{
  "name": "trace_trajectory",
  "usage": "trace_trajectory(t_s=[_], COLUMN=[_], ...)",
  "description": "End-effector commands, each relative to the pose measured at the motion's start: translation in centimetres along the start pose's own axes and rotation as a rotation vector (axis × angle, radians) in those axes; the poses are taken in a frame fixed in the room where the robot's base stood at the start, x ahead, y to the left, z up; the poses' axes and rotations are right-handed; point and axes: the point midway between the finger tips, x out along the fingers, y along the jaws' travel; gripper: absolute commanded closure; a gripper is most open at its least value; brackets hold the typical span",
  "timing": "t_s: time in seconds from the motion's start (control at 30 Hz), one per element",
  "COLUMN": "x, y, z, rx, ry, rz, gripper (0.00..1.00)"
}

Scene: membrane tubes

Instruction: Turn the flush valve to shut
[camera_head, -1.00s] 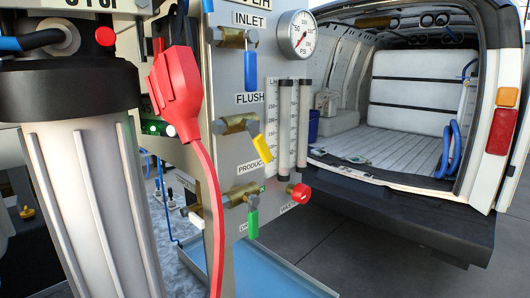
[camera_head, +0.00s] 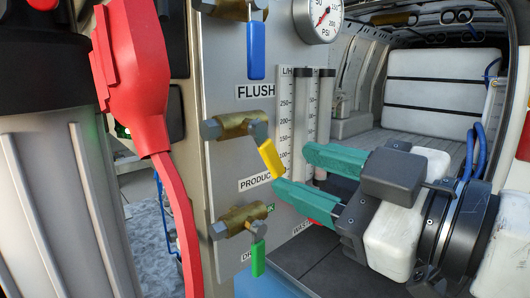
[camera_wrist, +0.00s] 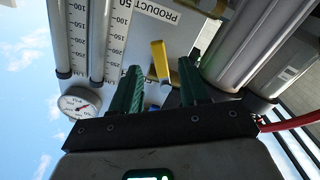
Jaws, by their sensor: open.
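The flush valve is a brass body (camera_head: 237,126) under the FLUSH label (camera_head: 255,92) on the grey panel. Its yellow handle (camera_head: 270,158) hangs down, tilted to the lower right. My gripper (camera_head: 293,172) is open and empty, with green fingers pointing left at the panel. In the head view its fingertips are just right of the handle's lower end. In the wrist view the yellow handle (camera_wrist: 160,60) appears between the two fingers (camera_wrist: 159,72). No contact is visible, and the exact depth gap cannot be told.
A blue-handled valve (camera_head: 256,50) is above and a green-handled valve (camera_head: 258,258) below. Flow tubes (camera_head: 300,120) and a pressure gauge (camera_head: 318,18) are right of the valves. A red plug with cable (camera_head: 135,75) hangs at left, near a filter housing (camera_head: 60,190).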

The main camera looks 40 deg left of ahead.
Motion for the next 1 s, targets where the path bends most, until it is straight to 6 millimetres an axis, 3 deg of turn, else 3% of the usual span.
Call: trace_trajectory(t_s=[0.2, 0.4, 0.8, 1.0], x=[4.1, 6.5, 7.2, 7.2], y=[0.1, 0.1, 0.0, 0.0], z=[-0.1, 0.0, 0.1, 0.1], rx=[0.003, 0.001, 0.0, 0.0], ry=[-0.001, -0.002, -0.002, -0.002], rz=[-0.002, -0.001, 0.002, 0.002], gripper=[0.55, 0.55, 0.55, 0.73])
